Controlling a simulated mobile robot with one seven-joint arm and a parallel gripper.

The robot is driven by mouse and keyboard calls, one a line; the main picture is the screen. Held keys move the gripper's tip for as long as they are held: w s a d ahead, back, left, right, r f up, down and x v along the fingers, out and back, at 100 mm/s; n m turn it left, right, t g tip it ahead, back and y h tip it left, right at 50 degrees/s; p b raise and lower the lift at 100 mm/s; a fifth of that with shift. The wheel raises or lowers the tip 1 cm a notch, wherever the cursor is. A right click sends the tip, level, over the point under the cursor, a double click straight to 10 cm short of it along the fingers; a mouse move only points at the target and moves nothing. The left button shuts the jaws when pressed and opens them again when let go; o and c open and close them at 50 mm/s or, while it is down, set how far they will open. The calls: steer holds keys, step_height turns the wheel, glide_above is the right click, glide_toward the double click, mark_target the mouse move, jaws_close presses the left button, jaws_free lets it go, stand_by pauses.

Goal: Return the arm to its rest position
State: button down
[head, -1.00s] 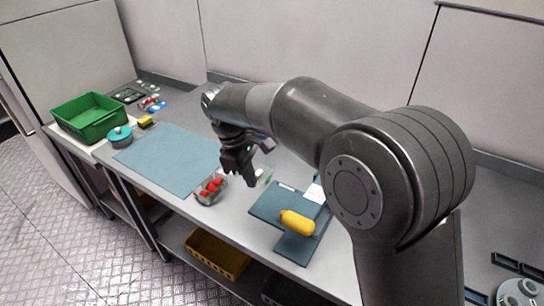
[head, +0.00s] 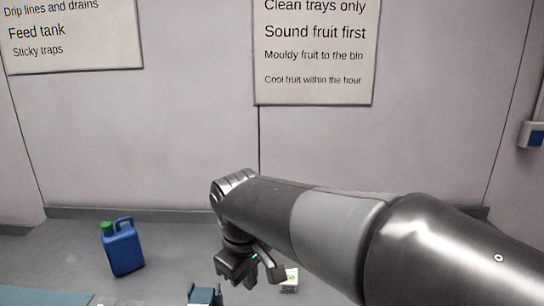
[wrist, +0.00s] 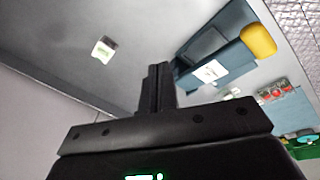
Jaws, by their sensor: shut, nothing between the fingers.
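My arm (head: 300,215) stretches from the lower right to the middle of the head view, above the grey bench. My gripper (head: 248,272) hangs at its end, pointing down in front of the back wall. In the wrist view the two fingers of my gripper (wrist: 157,75) are pressed together with nothing between them. The bench lies beyond them, and the fingers touch nothing that I can see.
A blue jug (head: 123,248) with a green cap stands left of my gripper. A small white item (head: 290,279) lies to its right. The wrist view shows a yellow object (wrist: 258,40) on a blue stand (wrist: 238,57), red berries (wrist: 274,92) and a green crate (wrist: 306,146).

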steer(key=s+d+f+m+t, duration=0.1)
steer(key=s+d+m, duration=0.4)
steer(key=d, duration=0.4)
steer(key=s+d+f+m+t, duration=0.1)
steer(key=s+d+m, duration=0.4)
steer(key=d, duration=0.5)
steer(key=shift+s+d+t, duration=0.2)
steer(key=shift+s+t, duration=0.5)
steer(key=shift+s, duration=0.3)
stand_by(0.9)
